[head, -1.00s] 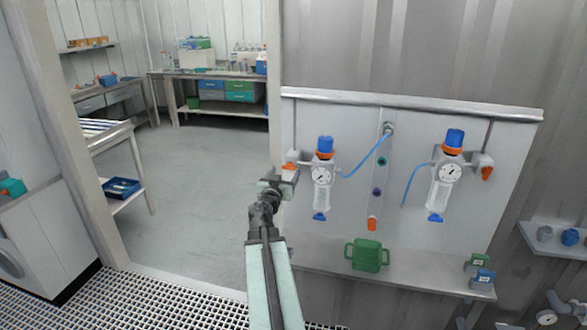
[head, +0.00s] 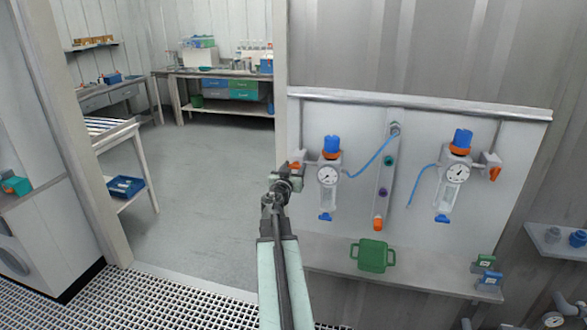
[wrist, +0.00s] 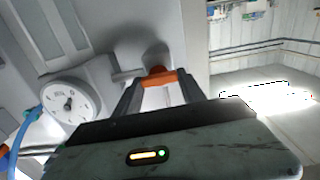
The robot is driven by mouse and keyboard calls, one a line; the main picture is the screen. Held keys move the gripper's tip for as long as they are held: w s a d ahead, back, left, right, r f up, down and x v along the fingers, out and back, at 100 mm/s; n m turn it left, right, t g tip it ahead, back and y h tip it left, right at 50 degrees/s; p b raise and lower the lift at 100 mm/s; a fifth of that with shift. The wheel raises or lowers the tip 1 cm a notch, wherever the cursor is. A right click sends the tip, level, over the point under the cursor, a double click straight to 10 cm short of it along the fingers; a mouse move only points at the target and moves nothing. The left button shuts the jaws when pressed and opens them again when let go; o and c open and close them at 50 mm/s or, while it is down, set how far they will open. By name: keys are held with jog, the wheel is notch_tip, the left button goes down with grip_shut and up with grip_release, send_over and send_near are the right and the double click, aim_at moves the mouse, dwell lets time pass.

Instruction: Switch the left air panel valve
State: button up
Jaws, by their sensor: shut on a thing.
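The white air panel (head: 340,240) stands on the right with two regulator units. The left unit has a blue knob, an orange ring and a round gauge (head: 328,175); the gauge also shows at the left of the wrist view (wrist: 70,104). The left valve's orange handle (wrist: 158,77) sits between the fingers of my gripper (wrist: 160,92) in the wrist view. My gripper (head: 290,172) is shut on it, at the panel's left edge. It hides part of the handle in the head view. The right valve's orange handle (head: 495,172) hangs downward at the far right.
A green two-handled container (head: 372,256) stands on the ledge below the panel. Blue hoses (head: 372,155) run beside the regulators. A door frame stands left of the panel, with open floor (head: 200,200) beyond it and a workbench (head: 225,73) at the back.

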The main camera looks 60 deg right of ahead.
jog(key=shift+w, duration=0.1)
jog(key=n, duration=0.4)
jog(key=shift+a, duration=0.1)
jog(key=n, duration=0.4)
jog(key=shift+w+f, duration=0.1)
jog(key=shift+f, duration=0.05)
jog(key=n, duration=0.4)
jog(key=shift+f+n, duration=0.1)
jog(key=shift+n, duration=1.7)
jog(key=shift+a, duration=0.1)
jog(key=o, duration=1.4)
jog(key=shift+w, duration=0.1)
jog(key=shift+c, duration=0.2)
